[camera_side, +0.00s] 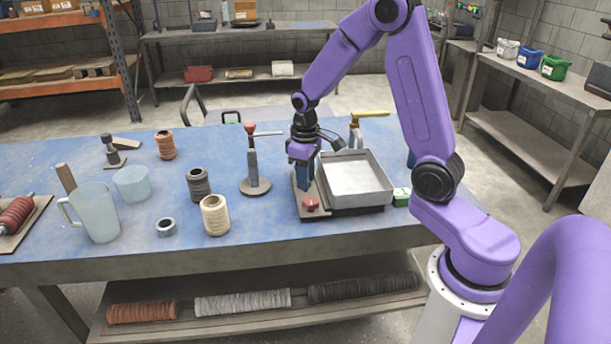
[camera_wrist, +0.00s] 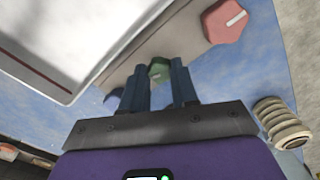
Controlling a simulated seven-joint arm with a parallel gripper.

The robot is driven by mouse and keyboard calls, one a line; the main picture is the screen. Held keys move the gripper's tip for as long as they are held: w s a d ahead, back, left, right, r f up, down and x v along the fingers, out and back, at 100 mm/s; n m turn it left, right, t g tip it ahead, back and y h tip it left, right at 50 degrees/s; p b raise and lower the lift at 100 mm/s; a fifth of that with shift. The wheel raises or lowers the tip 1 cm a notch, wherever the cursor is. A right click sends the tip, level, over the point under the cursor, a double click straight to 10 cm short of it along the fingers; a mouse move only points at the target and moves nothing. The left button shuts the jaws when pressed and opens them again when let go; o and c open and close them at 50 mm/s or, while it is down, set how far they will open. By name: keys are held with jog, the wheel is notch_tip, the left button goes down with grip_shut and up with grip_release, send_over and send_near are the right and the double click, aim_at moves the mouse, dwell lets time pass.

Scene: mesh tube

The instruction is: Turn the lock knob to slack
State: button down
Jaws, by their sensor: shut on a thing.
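A steel tray (camera_side: 355,177) sits on a dark base with a grey side plate (camera_side: 318,186) on the blue table. A red knob (camera_side: 310,203) stands at the near end of the plate; in the wrist view the red knob (camera_wrist: 226,20) shows a white line on top and is clear of my fingers. A green knob (camera_wrist: 158,68) is on the same plate. My gripper (camera_side: 303,184) points down over the plate, beyond the red knob. In the wrist view my gripper (camera_wrist: 160,80) is shut on the green knob, which is partly hidden between the dark blue fingers.
A post on a round foot (camera_side: 255,165) with a red-topped cross handle stands left of my gripper. A brass lever (camera_side: 370,114) rises behind the tray. Spools, including a cream one (camera_side: 215,215), and a jug (camera_side: 94,212) stand at left. A small green-and-white box (camera_side: 401,197) is right of the tray.

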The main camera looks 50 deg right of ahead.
jog(key=shift+n, duration=1.5)
jog(key=c, duration=0.9)
grip_release()
jog(key=shift+o, duration=0.2)
jog(key=shift+r, duration=0.15)
notch_tip(320, 180, up, 17)
jog(key=shift+r, duration=0.15)
